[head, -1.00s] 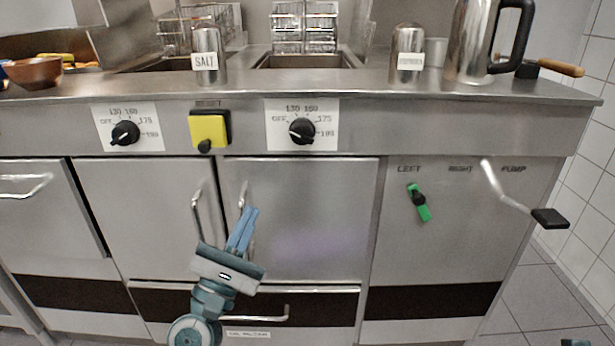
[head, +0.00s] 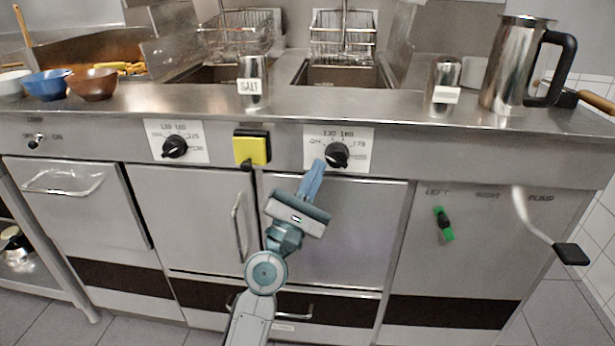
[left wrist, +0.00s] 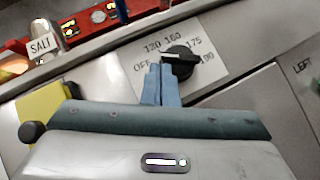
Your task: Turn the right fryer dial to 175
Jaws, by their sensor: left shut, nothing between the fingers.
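The right fryer dial (head: 337,155) is a black knob on a white label plate marked OFF, 130, 160, 175 and 190. It also shows in the left wrist view (left wrist: 181,61), where its pale mark lies on the left side, toward the OFF side. My left gripper (head: 317,166) is shut and empty, with its blue fingers pointing up just left of and below the dial. In the left wrist view the fingertips (left wrist: 160,70) overlap the dial's left edge; I cannot tell whether they touch it. My right gripper is not in view.
A salt shaker (head: 252,82), another shaker (head: 443,86) and a metal jug (head: 515,65) stand on the counter. A green lever (head: 444,224) and a crank handle (head: 571,254) are at right.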

